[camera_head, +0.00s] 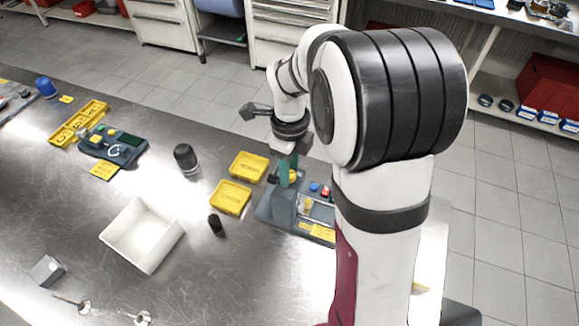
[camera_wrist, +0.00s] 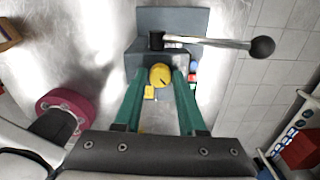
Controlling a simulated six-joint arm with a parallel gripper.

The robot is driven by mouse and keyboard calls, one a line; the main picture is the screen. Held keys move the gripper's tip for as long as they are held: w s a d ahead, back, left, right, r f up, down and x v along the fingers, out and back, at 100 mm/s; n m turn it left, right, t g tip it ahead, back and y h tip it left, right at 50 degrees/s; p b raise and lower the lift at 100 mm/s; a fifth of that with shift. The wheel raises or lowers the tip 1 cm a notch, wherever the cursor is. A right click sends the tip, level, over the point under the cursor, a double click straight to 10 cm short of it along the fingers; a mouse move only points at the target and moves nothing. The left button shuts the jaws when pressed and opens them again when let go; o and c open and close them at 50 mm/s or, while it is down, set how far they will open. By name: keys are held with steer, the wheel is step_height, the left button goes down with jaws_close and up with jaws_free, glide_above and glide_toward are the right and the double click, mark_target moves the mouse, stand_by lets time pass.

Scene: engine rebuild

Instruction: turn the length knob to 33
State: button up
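The yellow round knob (camera_wrist: 160,75) with a dark mark on its face sits on a grey machine (camera_wrist: 172,22) in the wrist view. My gripper (camera_wrist: 158,80) has two green fingers, one on each side of the knob. The fingers look open, with a small gap on each side, and nothing is held. In the head view my gripper (camera_head: 288,168) points down over the grey machine (camera_head: 283,208), and the knob (camera_head: 293,176) is partly hidden by a finger. The number the knob points to is too small to read.
A lever with a black ball (camera_wrist: 262,47) reaches right from the machine beyond the knob. Red (camera_head: 326,191) and blue (camera_head: 314,187) buttons sit beside it. Yellow trays (camera_head: 231,198), a dark cylinder (camera_head: 186,157) and a white bin (camera_head: 112,236) stand to the left. The front table is largely clear.

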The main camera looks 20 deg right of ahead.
jaws_close()
steer(key=shift+n, duration=0.4)
steer(key=n, duration=0.3)
steer(key=shift+n, duration=0.4)
steer(key=n, duration=0.5)
stand_by(0.3)
steer(key=shift+o, duration=2.3)
jaws_free()
